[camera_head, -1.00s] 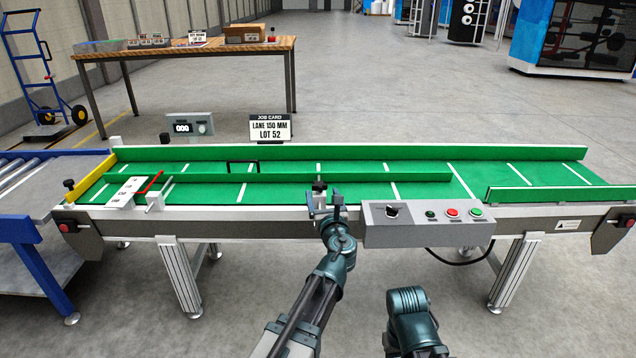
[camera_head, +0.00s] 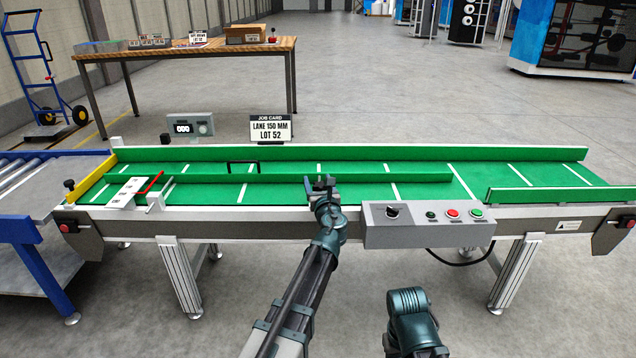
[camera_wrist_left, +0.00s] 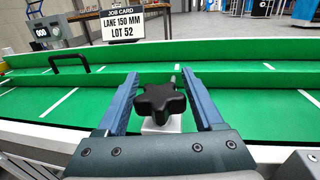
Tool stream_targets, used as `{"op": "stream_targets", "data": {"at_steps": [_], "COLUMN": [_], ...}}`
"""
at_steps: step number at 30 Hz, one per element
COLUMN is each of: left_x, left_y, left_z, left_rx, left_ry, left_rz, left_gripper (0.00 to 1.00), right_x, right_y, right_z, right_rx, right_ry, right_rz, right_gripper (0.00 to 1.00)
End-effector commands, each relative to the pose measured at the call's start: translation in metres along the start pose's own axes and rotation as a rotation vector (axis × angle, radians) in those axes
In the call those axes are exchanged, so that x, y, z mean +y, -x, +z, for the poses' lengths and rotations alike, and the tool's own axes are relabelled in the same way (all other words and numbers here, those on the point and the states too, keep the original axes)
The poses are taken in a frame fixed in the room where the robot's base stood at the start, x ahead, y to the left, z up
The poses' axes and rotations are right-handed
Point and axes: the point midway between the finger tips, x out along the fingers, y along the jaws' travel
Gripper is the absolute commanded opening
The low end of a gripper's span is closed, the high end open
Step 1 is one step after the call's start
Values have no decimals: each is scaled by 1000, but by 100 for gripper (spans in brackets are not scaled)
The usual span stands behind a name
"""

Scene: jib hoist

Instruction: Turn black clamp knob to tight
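The black clamp knob (camera_wrist_left: 160,102) is star-shaped and sits on a pale block at the conveyor's near edge, in the middle of the left wrist view. My left gripper (camera_wrist_left: 161,80) is open, with one blue finger on each side of the knob and narrow gaps showing. In the head view, my left gripper (camera_head: 321,182) is at the near edge of the belt and hides the knob. Of my right arm only a part shows at the bottom; its gripper is out of view.
A grey control box (camera_head: 428,224) with a dial and buttons is just right of my left gripper. A green guide rail (camera_head: 330,178) runs behind it. A job card (camera_head: 270,128) reads "LANE 150 MM LOT 52". Another black knob (camera_head: 69,185) is at the far left.

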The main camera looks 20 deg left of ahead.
Motion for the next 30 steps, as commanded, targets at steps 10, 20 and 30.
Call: {"op": "stream_targets", "data": {"at_steps": [10, 20, 30], "left_x": [0, 0, -5], "left_y": [0, 1, 2], "left_z": [0, 0, 0], "left_rx": [0, 0, 0], "left_ry": [0, 0, 0], "left_rz": [0, -41, -283], "left_gripper": [4, 0, 0], "right_x": [0, 0, 0], "right_y": [0, 0, 0], "right_z": [0, 0, 0], "right_rx": [0, 0, 0], "right_ry": [0, 0, 0], "right_rz": [0, 0, 0], "right_gripper": [50, 50, 50]}}
